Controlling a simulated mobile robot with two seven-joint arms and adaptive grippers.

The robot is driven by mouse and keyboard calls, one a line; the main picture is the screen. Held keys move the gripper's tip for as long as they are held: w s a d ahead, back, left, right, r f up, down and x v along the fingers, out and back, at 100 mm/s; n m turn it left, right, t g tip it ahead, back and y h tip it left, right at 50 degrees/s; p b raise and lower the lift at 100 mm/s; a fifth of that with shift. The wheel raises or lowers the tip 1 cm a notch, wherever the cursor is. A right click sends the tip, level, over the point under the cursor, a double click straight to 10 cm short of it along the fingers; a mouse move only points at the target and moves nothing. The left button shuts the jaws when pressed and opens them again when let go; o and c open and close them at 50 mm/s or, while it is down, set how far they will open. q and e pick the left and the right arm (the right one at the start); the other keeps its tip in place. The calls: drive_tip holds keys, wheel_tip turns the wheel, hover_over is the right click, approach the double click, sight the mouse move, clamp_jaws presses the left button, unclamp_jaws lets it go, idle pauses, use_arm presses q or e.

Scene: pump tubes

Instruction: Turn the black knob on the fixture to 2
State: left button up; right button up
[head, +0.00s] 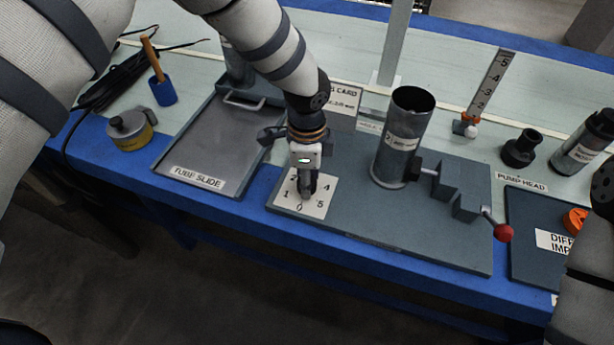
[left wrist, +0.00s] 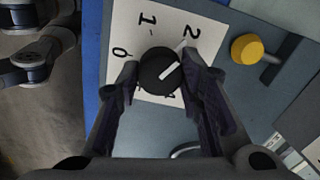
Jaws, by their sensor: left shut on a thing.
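The black knob (left wrist: 158,71) sits on a white dial card with printed numbers (left wrist: 128,30). Its white pointer line slants up and to the right in the left wrist view, toward the side of the 2 (left wrist: 192,32), but not clearly straight at it. My left gripper (left wrist: 162,84) is shut on the knob, one finger on each side. In the head view the left gripper (head: 306,192) comes down onto the card, at the left end of the grey fixture (head: 370,225), and hides most of the knob. My right gripper is out of view; only part of that arm shows at the right edge.
A dark upright cylinder (head: 403,135) and a lever with a red ball (head: 503,233) stand on the fixture right of the gripper. A grey tube slide tray (head: 205,160) lies to the left. A yellow round piece (left wrist: 247,48) is near the card in the wrist view.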

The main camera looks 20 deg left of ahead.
use_arm(q)
drive_tip(key=o, duration=1.2)
drive_tip(key=shift+a, duration=0.1)
drive_tip(key=shift+c, duration=0.2)
wheel_tip(320, 180, up, 12)
